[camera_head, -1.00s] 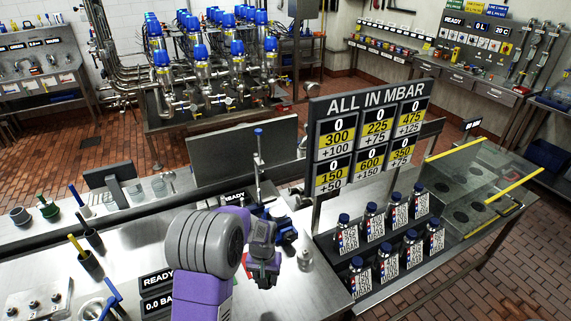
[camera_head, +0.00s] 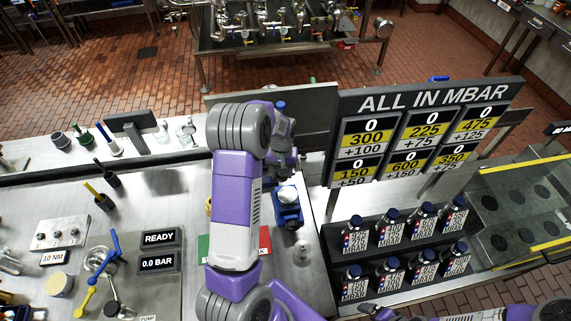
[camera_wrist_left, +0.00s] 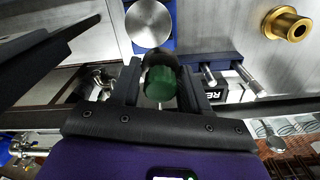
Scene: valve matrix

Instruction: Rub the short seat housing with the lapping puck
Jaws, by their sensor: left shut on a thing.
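My left gripper (camera_wrist_left: 158,85) is shut on a green cylinder with a dark rim, which I take to be the lapping puck (camera_wrist_left: 160,84). In the head view the purple left arm reaches up the picture and its wrist hides most of the gripper and puck. A round silver metal piece (camera_wrist_left: 148,23) sits on a blue fixture (camera_wrist_left: 169,46), apart from the puck in the left wrist view. It may be the short seat housing; the head view shows it (camera_head: 287,195) too. What seems to be my right gripper (camera_head: 380,312) is cut off at the bottom edge, its jaws unclear.
A flanged brass part (camera_wrist_left: 288,24) stands on the steel surface beside the fixture. A pressure sign (camera_head: 430,110) and a rack of labelled bottles (camera_head: 405,240) stand to the right. A dark panel (camera_head: 325,120) is behind. Cups and tools occupy the left bench.

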